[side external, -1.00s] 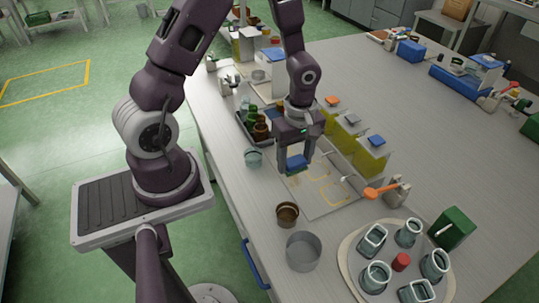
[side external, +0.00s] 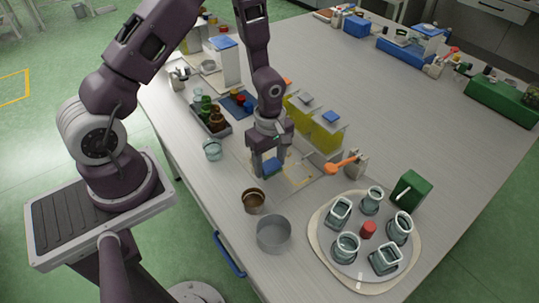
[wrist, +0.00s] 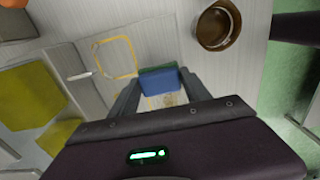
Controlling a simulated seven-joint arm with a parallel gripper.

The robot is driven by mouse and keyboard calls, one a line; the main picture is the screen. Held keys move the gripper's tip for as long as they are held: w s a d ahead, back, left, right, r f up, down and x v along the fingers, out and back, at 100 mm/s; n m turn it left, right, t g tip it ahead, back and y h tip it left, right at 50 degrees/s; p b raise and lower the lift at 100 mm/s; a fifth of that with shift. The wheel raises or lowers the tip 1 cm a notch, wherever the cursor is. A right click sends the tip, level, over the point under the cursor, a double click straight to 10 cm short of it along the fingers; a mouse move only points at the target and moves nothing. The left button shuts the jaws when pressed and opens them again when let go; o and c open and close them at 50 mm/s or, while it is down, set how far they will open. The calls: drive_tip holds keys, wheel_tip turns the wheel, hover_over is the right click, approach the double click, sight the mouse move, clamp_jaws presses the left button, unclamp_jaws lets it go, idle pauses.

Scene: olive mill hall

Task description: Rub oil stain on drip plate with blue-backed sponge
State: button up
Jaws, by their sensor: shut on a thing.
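My gripper (side external: 270,168) is shut on the blue-backed sponge (side external: 271,166), which also shows between the fingers in the wrist view (wrist: 160,82). The sponge has a blue back and a strip of green at its far side. It is over the pale drip plate (side external: 300,186), low and close to the surface; I cannot tell if it touches. In the wrist view a brownish-yellow stain (wrist: 182,98) shows beside the sponge, partly hidden by my gripper. A yellow square outline (wrist: 115,57) is on the plate to the left of the sponge.
A brown cup (side external: 254,201) and a grey metal pan (side external: 273,234) stand in front of the plate. A round tray (side external: 318,245) holds several jars.

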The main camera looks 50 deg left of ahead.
sight(247, 154)
drive_tip(key=shift+f, duration=0.5)
drive_tip(key=shift+a+f, duration=0.55)
drive_tip(key=shift+c, duration=0.5)
drive_tip(key=shift+a, duration=5.25)
drive_tip(key=shift+d+f, duration=0.1)
drive_tip(key=shift+d, duration=5.75)
drive_tip(key=shift+s, duration=0.35)
drive_tip(key=shift+w+a, duration=0.1)
drive_tip(key=shift+a, duration=5.25)
drive_tip(key=shift+d+f, duration=0.1)
drive_tip(key=shift+d, duration=5.2)
drive_tip(key=shift+r, duration=4.3)
